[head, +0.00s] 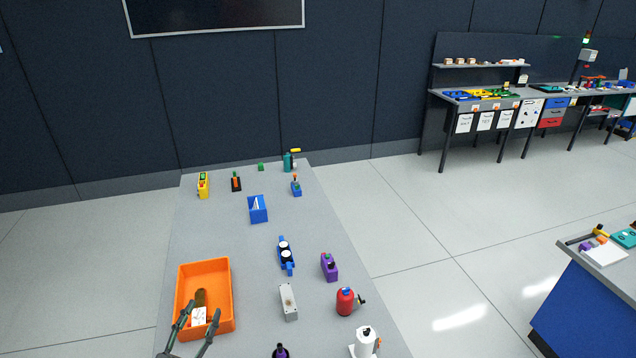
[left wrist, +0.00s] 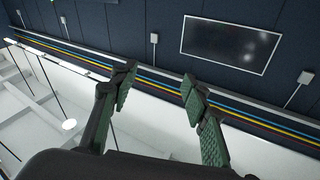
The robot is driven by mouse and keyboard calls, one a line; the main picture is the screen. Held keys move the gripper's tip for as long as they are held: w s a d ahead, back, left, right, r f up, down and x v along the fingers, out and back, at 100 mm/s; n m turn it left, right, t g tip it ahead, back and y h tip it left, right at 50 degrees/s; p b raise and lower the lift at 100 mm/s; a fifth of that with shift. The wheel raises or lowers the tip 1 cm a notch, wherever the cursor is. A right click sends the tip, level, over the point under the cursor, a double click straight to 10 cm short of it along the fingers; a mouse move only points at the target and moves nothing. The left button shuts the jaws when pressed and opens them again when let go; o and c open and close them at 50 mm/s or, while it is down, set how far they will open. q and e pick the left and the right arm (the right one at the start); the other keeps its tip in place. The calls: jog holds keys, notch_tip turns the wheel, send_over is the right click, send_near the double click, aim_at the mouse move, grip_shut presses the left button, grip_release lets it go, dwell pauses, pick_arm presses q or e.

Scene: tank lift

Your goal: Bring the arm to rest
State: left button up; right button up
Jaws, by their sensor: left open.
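My left gripper (head: 194,322) comes in at the bottom left of the head view, in front of the near end of the orange crate. Its two fingers are apart with nothing between them. The orange crate (head: 228,290) stands on the grey table (head: 230,240) and holds a brown item (head: 200,298) and a white item (head: 199,316). My right gripper does not show in either view.
A red canister (head: 345,301), a grey box (head: 288,302), a purple block (head: 329,267) and a blue device (head: 286,256) stand right of the crate. A white object (head: 365,342) stands at the near edge. The table's left middle is clear.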

pick_arm(q)
jog(key=s+a+f+n+g+y, duration=0.4)
jog(key=a+f, duration=0.3)
jog(key=f, duration=0.1)
jog(key=s+a+f+n+g+y, duration=0.35)
jog(key=a+f+y, duration=0.2)
jog(key=f, duration=0.25)
jog(key=s+d+f+m+g+h, duration=0.1)
jog(key=s+d+f+g+h, duration=0.2)
jog(key=s+f, duration=0.55)
jog(key=s+d+f+m+g+h, duration=0.2)
jog(key=s+d+f+g, duration=0.3)
jog(key=s, duration=0.6)
notch_tip(320, 180, down, 32)
jog(key=s+g+b, duration=0.1)
jog(key=g+b, duration=0.1)
jog(key=b, duration=0.1)
jog(key=s+f+b, duration=0.2)
jog(key=s+f, duration=1.6)
jog(key=f, duration=0.2)
jog(key=shift+s+f+m+g, duration=0.3)
jog(key=shift+s+m+g, duration=0.1)
jog(key=shift+m+g, duration=0.05)
